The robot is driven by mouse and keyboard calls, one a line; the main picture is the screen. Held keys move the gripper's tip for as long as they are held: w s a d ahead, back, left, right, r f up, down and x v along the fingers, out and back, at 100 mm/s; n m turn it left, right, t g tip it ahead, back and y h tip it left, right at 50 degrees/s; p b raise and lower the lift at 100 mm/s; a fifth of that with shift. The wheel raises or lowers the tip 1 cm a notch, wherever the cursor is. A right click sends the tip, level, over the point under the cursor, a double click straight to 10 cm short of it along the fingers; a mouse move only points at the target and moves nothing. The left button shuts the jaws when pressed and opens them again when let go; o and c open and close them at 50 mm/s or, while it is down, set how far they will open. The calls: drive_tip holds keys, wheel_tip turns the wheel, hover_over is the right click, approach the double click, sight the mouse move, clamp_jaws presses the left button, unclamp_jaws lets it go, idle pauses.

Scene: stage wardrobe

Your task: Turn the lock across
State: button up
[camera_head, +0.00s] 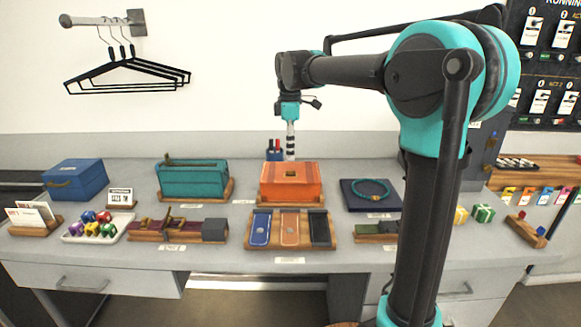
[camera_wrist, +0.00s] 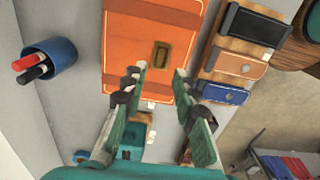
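An orange case (camera_head: 290,183) stands on a wooden base at the middle of the counter. A small brass oblong fitting, which may be the lock, lies on its top and shows clearly in the wrist view (camera_wrist: 161,54). The fitting's long side runs up and down in that view. My gripper (camera_wrist: 161,70) is open and empty, with its fingertips apart on either side of a line just below the fitting. In the head view my gripper (camera_head: 291,153) hangs above the back of the orange case. I cannot tell its exact height over the case.
A teal box (camera_head: 192,180) stands left of the case and a dark blue tray with a teal ring (camera_head: 371,189) stands right. A blue cup with pens (camera_wrist: 50,63) is close behind. A wooden rack with flat cases (camera_head: 290,230) and a brass-latched block (camera_head: 178,230) lie in front.

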sight(290, 174)
wheel_tip(290, 174, down, 6)
drive_tip(key=shift+f, duration=0.1)
idle(0.4)
clamp_jaws()
